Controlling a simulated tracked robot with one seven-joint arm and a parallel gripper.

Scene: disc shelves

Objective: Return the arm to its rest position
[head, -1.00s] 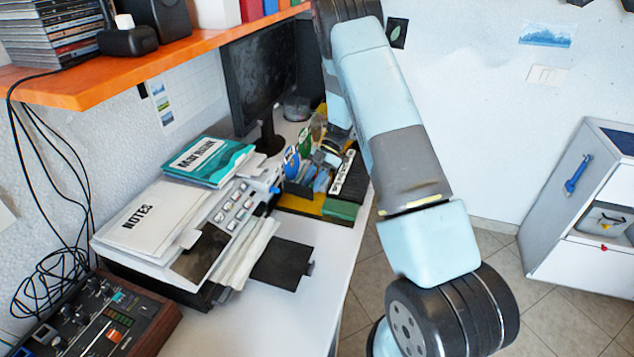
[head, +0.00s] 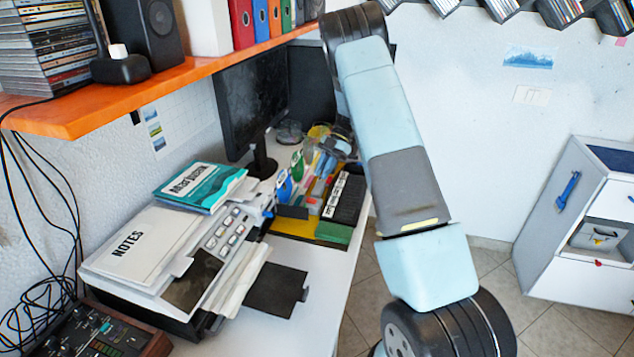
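My arm rises from the lower right, bends at a dark joint near the top centre, and its far part drops behind the upper link. My gripper (head: 336,146) shows only in small part at the left edge of that link, in front of the cluttered far end of the desk. The link hides the rest, and its fingers cannot be made out. I see nothing clearly held.
The white desk (head: 330,285) carries a printer with a notes stack (head: 140,245), a monitor (head: 250,105) and a coloured organiser (head: 315,200). An orange shelf (head: 150,95) juts out above it. A grey cabinet (head: 560,235) stands right. Tiled floor lies between.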

